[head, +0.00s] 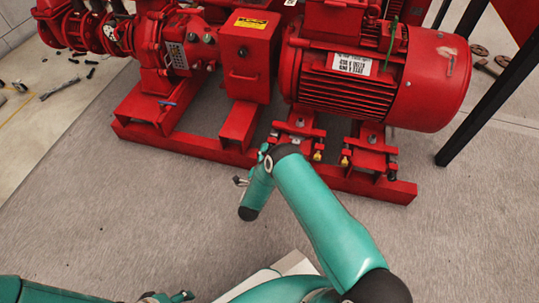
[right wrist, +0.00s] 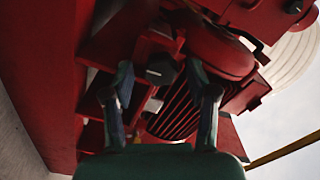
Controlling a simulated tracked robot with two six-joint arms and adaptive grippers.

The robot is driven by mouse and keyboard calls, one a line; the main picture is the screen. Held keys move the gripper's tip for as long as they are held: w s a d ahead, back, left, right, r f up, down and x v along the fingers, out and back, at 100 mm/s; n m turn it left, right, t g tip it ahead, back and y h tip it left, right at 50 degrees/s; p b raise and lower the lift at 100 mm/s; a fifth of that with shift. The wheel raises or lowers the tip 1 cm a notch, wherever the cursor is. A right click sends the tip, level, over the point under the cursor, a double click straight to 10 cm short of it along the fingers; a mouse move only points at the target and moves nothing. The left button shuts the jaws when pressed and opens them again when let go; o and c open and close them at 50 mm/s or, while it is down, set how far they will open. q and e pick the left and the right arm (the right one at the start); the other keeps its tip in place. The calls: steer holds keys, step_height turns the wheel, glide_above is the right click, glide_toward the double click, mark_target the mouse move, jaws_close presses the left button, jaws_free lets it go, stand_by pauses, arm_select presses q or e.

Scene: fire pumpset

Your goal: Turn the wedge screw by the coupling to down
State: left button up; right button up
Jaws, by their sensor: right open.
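The red pumpset has a coupling guard box (head: 248,55) left of the motor (head: 375,75). Below the motor are two red feet with bolts, the left foot (head: 300,128) nearer the coupling. Small yellow-tipped fittings (head: 317,156) show at the feet; I cannot tell which part is the wedge screw. My right gripper (right wrist: 160,95) is open, with a dark hex head (right wrist: 160,70) seen between its fingers; contact cannot be told. In the head view my right arm hides most of this gripper and part of the left foot. My left gripper (head: 166,298) only just shows at the bottom edge.
A red base frame (head: 385,187) runs under the pumpset, with its front beam close to my right arm. Red pipework (head: 85,28) stands at the far left. A black post (head: 485,85) stands at the right. The grey floor in front is clear.

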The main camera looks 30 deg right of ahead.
jaws_close()
stand_by(0.3)
